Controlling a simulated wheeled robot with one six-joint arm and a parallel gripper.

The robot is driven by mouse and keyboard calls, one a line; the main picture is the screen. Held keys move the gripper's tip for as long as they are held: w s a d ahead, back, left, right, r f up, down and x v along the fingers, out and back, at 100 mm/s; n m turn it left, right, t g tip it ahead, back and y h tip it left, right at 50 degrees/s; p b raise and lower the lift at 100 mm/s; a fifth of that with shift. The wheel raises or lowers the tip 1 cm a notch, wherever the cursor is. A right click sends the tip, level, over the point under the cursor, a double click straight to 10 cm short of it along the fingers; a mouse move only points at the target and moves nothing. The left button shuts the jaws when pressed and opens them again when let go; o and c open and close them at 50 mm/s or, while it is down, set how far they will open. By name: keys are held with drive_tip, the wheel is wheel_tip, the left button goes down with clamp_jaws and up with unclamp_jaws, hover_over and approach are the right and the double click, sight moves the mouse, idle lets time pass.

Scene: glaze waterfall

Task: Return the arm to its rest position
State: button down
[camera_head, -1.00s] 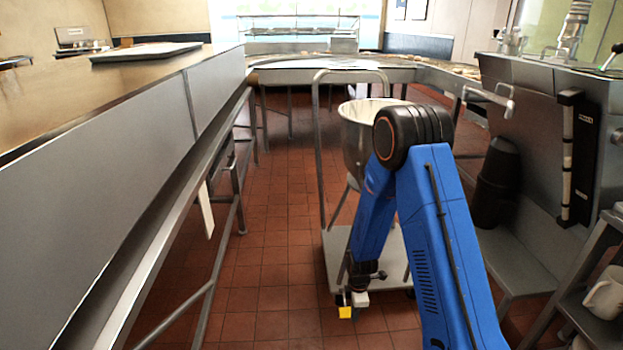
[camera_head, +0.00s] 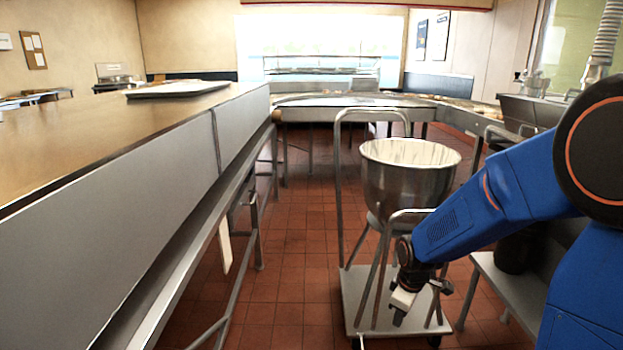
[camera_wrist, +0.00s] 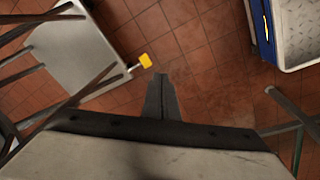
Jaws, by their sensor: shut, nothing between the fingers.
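My blue arm reaches in from the right edge of the head view, bent at a large black joint, with its forearm sloping down to the left. My gripper (camera_head: 399,319) points down at the end of it, in front of the wheeled cart (camera_head: 357,290) and below the steel mixing bowl (camera_head: 408,190). In the wrist view my gripper (camera_wrist: 161,78) has its two dark fingers together, with nothing between them, over the red tile floor. Whether the gripper touches the cart cannot be told from the head view; in the wrist view the fingers appear clear of it.
A long steel counter (camera_head: 130,165) runs along the left, with a tray (camera_head: 178,89) on top. A curved steel table (camera_head: 350,101) stands at the back. A low steel shelf (camera_head: 515,298) is at the right. Red tiled floor (camera_head: 285,265) lies open between counter and cart.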

drive_tip(key=s+d+r+m+t, duration=0.1)
drive_tip(key=s+d+r+m, duration=0.1)
drive_tip(key=s+r+m, duration=0.3)
drive_tip(key=s+d+r+m+t, duration=0.2)
drive_tip(key=s+r+m, duration=0.3)
drive_tip(key=s+r, duration=0.9)
drive_tip(key=s, duration=0.6)
drive_tip(key=shift+d+m, duration=0.3)
